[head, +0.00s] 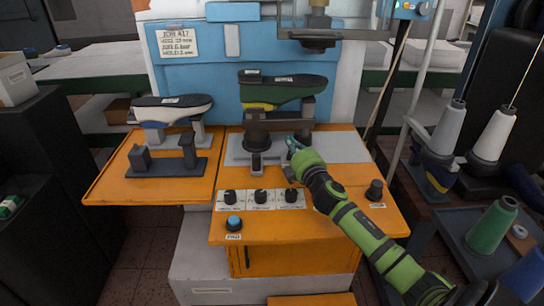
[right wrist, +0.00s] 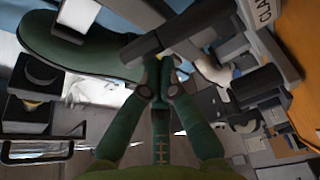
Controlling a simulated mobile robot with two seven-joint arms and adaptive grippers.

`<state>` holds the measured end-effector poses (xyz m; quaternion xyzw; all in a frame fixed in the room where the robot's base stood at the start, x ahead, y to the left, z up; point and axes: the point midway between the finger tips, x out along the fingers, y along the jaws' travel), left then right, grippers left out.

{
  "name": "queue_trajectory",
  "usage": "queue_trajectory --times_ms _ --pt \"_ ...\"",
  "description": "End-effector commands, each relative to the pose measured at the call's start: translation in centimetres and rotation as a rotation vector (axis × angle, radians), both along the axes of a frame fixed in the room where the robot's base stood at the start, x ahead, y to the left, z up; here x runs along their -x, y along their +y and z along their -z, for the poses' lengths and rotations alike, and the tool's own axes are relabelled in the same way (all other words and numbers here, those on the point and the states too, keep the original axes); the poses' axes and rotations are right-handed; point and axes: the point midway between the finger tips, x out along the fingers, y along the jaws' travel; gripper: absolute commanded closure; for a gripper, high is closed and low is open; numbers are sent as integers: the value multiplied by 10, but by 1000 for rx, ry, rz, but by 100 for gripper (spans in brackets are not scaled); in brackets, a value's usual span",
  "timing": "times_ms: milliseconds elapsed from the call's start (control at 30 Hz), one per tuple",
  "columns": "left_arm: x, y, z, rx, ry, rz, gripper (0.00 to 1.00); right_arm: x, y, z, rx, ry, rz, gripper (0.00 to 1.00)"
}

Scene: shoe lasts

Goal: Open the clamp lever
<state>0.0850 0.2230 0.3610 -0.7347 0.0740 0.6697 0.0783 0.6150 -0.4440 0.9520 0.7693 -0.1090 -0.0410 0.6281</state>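The dark green shoe last (head: 275,88) sits on the dark clamp stand (head: 256,132) on the orange bench's right part. My right gripper (head: 291,143) is low at the right of this stand, its fingertips pointing toward it. In the right wrist view the fingertips (right wrist: 160,68) are close together at a dark bar (right wrist: 143,46), which may be the clamp lever. I cannot tell whether the bar is between the fingers or just behind them. The green last (right wrist: 70,42) shows at upper left there. My left gripper is not in view.
A black-and-white last (head: 172,107) stands on the bench's left part. Knobs (head: 261,196) and a blue button (head: 234,222) line the front panel. A press head (head: 318,38) hangs above. Thread cones (head: 494,135) stand at right.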

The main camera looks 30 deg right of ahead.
Motion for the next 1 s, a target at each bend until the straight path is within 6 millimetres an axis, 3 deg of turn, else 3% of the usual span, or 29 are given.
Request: queue_trajectory --times_ms 400,1000 --pt "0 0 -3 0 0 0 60 7 -12 2 1 3 0 100" --pt "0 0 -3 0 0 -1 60 9 -14 3 2 2 0 100"
